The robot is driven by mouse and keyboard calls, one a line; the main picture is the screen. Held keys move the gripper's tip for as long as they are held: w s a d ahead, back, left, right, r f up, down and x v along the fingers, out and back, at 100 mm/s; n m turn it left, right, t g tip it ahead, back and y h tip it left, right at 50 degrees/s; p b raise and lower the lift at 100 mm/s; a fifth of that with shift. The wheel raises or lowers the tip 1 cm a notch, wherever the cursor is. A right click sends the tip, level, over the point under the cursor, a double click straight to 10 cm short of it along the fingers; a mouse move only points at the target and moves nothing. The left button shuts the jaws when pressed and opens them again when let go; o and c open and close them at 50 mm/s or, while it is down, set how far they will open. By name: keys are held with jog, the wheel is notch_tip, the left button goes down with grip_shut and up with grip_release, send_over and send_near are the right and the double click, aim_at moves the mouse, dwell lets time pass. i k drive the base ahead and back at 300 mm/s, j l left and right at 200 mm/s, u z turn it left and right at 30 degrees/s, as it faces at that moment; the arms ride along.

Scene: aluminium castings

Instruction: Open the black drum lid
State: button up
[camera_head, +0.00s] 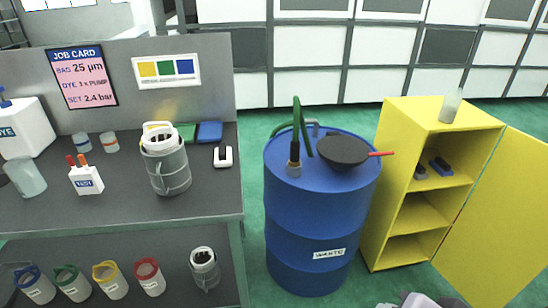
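A blue drum (312,215) with a "WASTE" label stands on the green floor, right of the bench. The black drum lid (343,150) is a round dark piece on top of a black funnel-like body, on the right part of the drum top. It looks shut, lying roughly level. A red handle (381,154) sticks out from it to the right. My gripper's fingers are not in view. A grey and white shape shows at the bottom edge, cut off; I cannot tell what it is.
A green hose (298,125) rises from the drum top just left of the lid. A yellow cabinet (440,115) stands close on the right, its door (500,225) swung open. A dark bench (120,212) with bottles and a grey jug (168,172) is on the left.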

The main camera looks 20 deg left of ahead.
aim_at(341, 150)
jog(key=u, duration=0.15)
jog(key=i+j, duration=0.15)
jog(key=i, duration=0.55)
jog(key=i+j, duration=0.2)
jog(key=i, duration=0.5)
